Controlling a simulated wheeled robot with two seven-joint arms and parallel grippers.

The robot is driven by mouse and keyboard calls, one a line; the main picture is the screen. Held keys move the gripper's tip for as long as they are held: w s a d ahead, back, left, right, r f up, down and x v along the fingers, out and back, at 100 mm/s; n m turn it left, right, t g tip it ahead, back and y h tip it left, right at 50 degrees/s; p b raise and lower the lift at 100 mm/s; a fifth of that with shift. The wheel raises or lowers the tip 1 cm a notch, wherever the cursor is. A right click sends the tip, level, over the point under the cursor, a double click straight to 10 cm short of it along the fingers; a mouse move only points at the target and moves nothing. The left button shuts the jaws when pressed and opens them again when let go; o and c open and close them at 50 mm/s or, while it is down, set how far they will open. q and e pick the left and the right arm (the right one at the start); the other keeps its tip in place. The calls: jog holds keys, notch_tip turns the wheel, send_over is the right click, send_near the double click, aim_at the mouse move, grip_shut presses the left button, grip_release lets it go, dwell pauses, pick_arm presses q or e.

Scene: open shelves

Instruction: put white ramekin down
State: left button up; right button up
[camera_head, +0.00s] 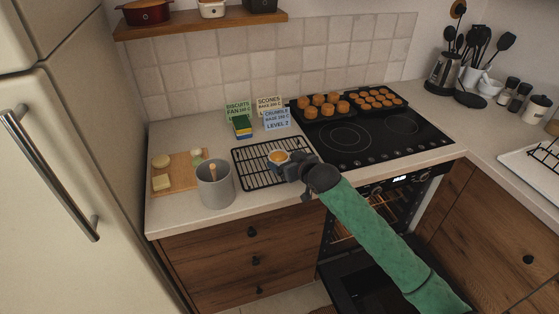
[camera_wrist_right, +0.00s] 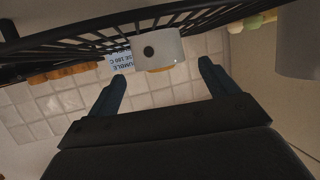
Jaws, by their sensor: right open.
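The white ramekin (camera_head: 279,159) with orange-brown contents stands on the black wire cooling rack (camera_head: 250,179), left of the hob. My right gripper (camera_head: 290,166) is open at the ramekin's right side, low over the rack. In the right wrist view, which looks upside down, the ramekin (camera_wrist_right: 158,48) shows a dark dot on its side and sits between the two spread fingers (camera_wrist_right: 162,76), with gaps visible on both sides. It rests against the rack bars (camera_wrist_right: 75,38). My left gripper is not in view.
A grey canister (camera_head: 215,188) and a wooden board (camera_head: 170,183) stand left of the rack. Recipe cards (camera_head: 277,120) and a sponge (camera_head: 242,127) are behind it. Muffin trays (camera_head: 345,112) lie on the hob's back. The oven door (camera_head: 365,290) hangs open below my right arm.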

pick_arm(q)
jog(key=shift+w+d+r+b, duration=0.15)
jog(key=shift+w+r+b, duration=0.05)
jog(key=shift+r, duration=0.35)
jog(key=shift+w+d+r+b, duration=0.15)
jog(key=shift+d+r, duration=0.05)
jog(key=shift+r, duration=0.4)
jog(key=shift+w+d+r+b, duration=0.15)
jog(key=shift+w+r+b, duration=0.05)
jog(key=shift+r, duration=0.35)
pick_arm(e)
jog(key=shift+v, duration=2.55)
